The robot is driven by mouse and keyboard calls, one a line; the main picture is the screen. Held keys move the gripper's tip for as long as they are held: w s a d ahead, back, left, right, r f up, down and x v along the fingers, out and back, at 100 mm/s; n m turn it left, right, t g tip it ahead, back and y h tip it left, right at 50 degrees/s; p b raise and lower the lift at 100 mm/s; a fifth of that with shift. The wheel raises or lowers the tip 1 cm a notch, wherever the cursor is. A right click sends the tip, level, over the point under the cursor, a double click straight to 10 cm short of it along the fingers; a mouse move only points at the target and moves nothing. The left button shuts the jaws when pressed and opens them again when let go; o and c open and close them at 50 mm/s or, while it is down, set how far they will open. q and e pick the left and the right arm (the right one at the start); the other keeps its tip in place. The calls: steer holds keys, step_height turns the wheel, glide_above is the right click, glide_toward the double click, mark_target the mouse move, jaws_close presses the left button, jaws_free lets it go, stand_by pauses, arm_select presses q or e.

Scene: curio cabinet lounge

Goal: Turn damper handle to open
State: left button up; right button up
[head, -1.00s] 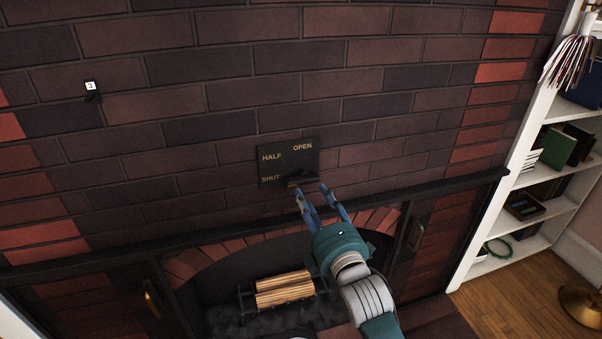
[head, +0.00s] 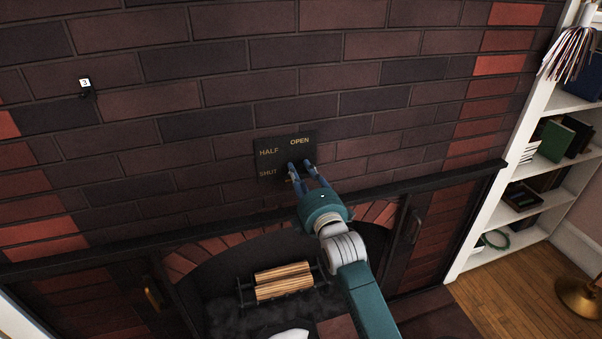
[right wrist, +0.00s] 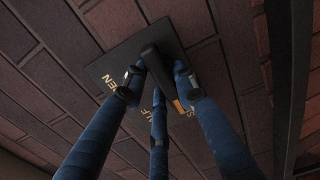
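The dark damper plate (head: 266,142) is on the brick wall above the fireplace, marked HALF, OPEN and SHUT in gold letters. The damper handle is mostly hidden behind my fingers in the head view. In the right wrist view the black handle (right wrist: 158,62) runs from the plate to an orange-brown tip near the SHUT lettering. My right gripper (head: 299,164) is at the plate. In the right wrist view its blue fingers (right wrist: 156,80) are spread around the handle, with gaps showing; contact is unclear. My left gripper is out of view.
A dark mantel ledge (head: 452,177) runs below the plate. Under it are the firebox with logs (head: 283,281) and a side door handle (head: 152,298). A white bookshelf (head: 497,205) stands at right. A small tag marked 3 (head: 85,84) hangs on the wall at left.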

jaws_close()
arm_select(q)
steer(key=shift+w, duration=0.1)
arm_select(e)
steer(key=shift+r, duration=0.1)
